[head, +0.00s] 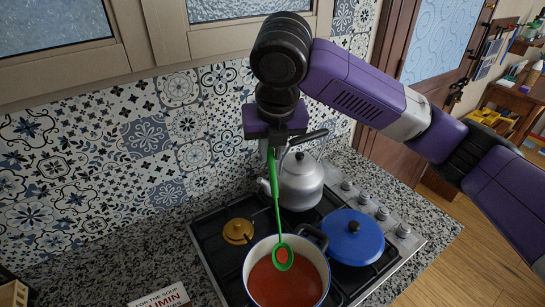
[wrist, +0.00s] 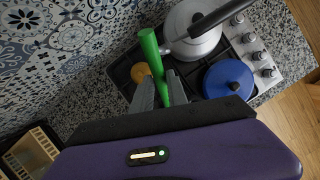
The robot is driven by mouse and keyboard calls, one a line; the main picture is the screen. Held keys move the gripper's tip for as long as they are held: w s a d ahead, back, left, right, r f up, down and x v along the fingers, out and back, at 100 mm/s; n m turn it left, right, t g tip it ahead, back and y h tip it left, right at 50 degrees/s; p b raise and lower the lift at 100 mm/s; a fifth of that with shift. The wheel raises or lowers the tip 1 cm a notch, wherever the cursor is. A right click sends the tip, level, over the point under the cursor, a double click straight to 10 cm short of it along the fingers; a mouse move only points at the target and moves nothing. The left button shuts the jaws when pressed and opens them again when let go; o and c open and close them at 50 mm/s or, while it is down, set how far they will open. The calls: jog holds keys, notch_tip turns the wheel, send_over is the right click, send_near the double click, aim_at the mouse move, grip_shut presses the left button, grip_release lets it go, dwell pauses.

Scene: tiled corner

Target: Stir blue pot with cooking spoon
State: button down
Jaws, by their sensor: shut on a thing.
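The blue pot (head: 327,268), with a pale inside and a thin dark blue rim, stands open on the stove's front burner and holds red sauce. The green cooking spoon (head: 275,205) hangs nearly upright from my gripper (head: 276,147), its bowl end over the pot's far part. I cannot tell whether the bowl touches the sauce. My gripper is above and behind the pot, shut on the handle. In the wrist view, the fingertips (wrist: 160,85) close around the green handle (wrist: 150,48); the pot and spoon bowl are out of view there.
A silver kettle (head: 301,183) stands behind the pot, near the spoon. A small yellow-brown lid (head: 238,231) is at the left. The tiled wall (head: 120,150) is close behind my gripper.

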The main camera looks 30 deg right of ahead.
jog(key=shift+w+d+r+p, duration=0.35)
jog(key=shift+w+r+p, duration=0.15)
jog(key=shift+w+r, duration=0.35)
jog(key=shift+w+d+r+p, duration=0.35)
jog(key=shift+w+r+p, duration=0.1)
jog(key=shift+w+r, duration=0.4)
jog(key=shift+s, duration=0.1)
jog(key=shift+r, duration=2)
